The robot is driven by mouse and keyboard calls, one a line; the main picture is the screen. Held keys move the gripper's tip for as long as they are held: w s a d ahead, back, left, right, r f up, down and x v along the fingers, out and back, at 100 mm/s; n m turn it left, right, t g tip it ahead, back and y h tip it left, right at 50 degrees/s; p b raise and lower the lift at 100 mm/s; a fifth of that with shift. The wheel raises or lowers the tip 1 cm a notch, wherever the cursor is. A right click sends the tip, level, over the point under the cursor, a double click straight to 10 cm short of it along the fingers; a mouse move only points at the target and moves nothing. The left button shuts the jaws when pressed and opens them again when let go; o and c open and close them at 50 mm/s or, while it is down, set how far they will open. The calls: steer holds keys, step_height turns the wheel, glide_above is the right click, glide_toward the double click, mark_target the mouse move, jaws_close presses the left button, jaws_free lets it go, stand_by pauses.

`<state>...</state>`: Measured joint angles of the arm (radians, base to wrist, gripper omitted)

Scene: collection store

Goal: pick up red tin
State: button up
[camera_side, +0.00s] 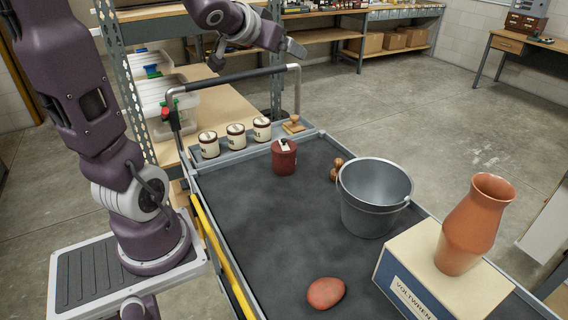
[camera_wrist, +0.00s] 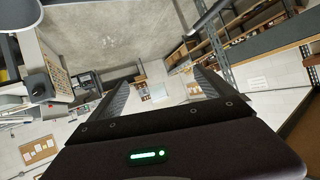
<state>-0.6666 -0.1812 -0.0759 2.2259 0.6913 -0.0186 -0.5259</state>
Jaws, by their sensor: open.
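The red tin (camera_side: 284,160) is a short dark-red cylinder with a small pale tag at its top. It stands upright on the dark cart top near the back end, in the side view. My gripper (camera_side: 296,48) is raised high at the top of the side view, well above the tin and not touching it. In the wrist view my gripper (camera_wrist: 160,88) has its two dark fingers apart with nothing between them. The wrist view looks out across the room, and the tin does not show there.
Three cream-and-brown canisters (camera_side: 236,136) stand left of the tin, on the end ledge by the cart handle (camera_side: 236,78). A wooden stamp (camera_side: 293,125), brown balls (camera_side: 337,168), a grey bucket (camera_side: 372,222), a boxed terracotta vase (camera_side: 470,228) and a reddish stone (camera_side: 326,293) are around. The cart's middle is clear.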

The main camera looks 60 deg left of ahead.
mark_target(277, 153)
steer(key=w+a+f+t+h, duration=0.2)
steer(key=a+f, duration=0.1)
steer(key=a, duration=0.3)
steer(key=f, duration=3)
steer(key=shift+w+d+f, duration=0.1)
steer(key=shift+w+d, duration=0.15)
steer(key=x, duration=0.7)
steer(key=shift+w+a, duration=0.1)
steer(key=shift+a, duration=0.15)
jaws_close()
